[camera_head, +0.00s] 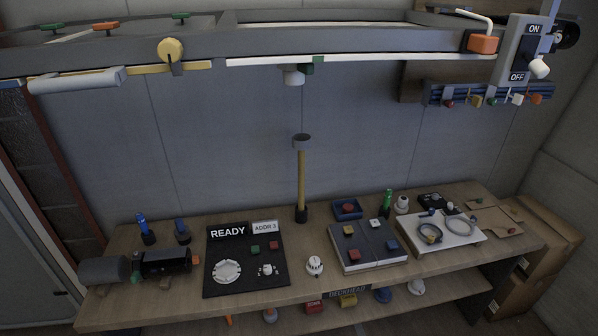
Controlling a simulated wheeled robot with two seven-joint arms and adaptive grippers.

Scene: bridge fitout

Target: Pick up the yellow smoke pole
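The yellow smoke pole (301,178) stands upright at the back middle of the wooden workbench (330,290). It has a yellow shaft, a grey cup-shaped head at the top and a dark foot on the bench. The grey wall is behind it, and nothing covers it. Neither of my grippers shows in the head view.
A long grey overhead beam (340,44) crosses above the bench. A black READY panel (216,250) lies in front left of the pole, a white knob (314,265) in front, a blue button box (347,209) to its right. A dark cylindrical device (165,262) lies at left.

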